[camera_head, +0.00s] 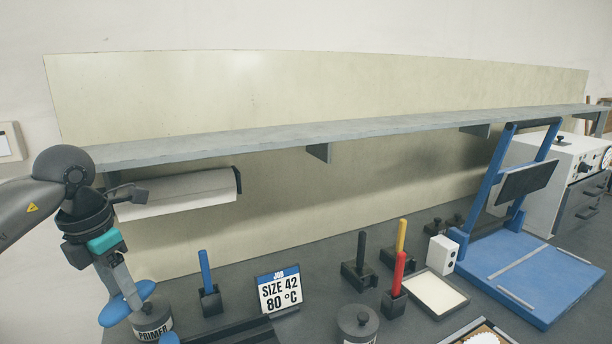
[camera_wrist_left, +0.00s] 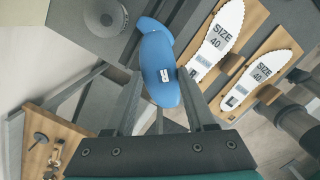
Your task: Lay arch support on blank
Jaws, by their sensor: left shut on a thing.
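My left gripper (camera_head: 128,300) is at the lower left of the head view, shut on a blue arch support (camera_head: 118,312). In the left wrist view, the arch support (camera_wrist_left: 160,72) sits between the fingers, with a small white label on its face. Another blue shape (camera_wrist_left: 153,27) shows just beyond its far end; I cannot tell if it is separate. Two white insole blanks marked size 40, one at the top (camera_wrist_left: 218,40) and one at the right (camera_wrist_left: 262,82), lie apart from the arch support. My right gripper is not in view.
The blanks lie on a wooden board (camera_wrist_left: 262,25). A primer tin (camera_head: 152,325) stands close to my left gripper. A job sign (camera_head: 279,290) reads size 42, 80 °C. Colored-handled tools, a lidded pot (camera_head: 357,323) and a blue press (camera_head: 535,275) stand rightward. A shelf (camera_head: 300,135) runs above.

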